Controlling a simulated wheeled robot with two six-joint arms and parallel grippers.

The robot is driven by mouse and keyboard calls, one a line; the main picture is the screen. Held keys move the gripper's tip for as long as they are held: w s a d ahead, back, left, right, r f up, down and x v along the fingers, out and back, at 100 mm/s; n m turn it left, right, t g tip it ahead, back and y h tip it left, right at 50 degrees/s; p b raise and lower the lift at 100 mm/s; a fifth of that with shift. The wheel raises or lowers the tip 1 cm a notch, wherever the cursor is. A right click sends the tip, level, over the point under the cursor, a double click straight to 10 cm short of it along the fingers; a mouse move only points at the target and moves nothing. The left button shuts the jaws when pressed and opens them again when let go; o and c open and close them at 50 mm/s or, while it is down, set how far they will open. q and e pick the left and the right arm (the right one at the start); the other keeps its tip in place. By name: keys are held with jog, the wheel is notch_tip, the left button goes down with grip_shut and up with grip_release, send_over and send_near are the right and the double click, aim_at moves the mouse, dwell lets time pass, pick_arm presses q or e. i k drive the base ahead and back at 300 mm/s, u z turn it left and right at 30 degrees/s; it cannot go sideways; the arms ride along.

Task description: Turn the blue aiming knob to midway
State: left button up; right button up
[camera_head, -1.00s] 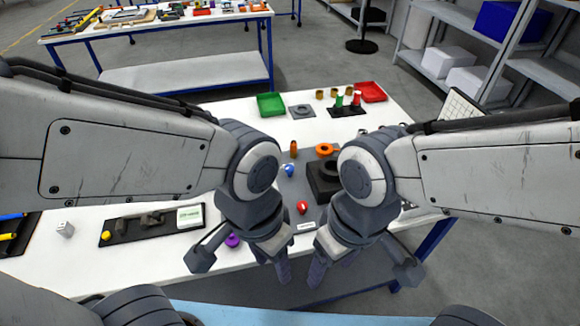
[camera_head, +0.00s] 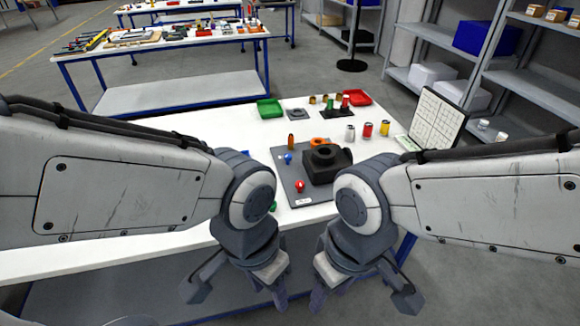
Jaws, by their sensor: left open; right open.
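The blue aiming knob (camera_head: 288,158) is a small blue piece on the left part of a grey board (camera_head: 287,184) on the white table. A red knob (camera_head: 300,185) stands nearer on the same board, and a black block-shaped device (camera_head: 325,165) sits at its right. My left gripper (camera_head: 232,294) is open and empty, in front of the table's near edge. My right gripper (camera_head: 362,296) is also open and empty, in front of the near edge to the right. Neither touches the knob. The way the blue knob points is too small to tell.
An orange cylinder (camera_head: 291,141) and an orange ring (camera_head: 319,142) stand behind the blue knob. Green (camera_head: 269,108) and red (camera_head: 357,97) trays lie at the back. Several small cans stand at the right, near a white panel (camera_head: 436,121). A green piece is partly hidden by my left arm.

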aim_at(288, 157)
jog(key=u, duration=0.3)
jog(key=i, duration=1.1)
jog(key=u, duration=0.25)
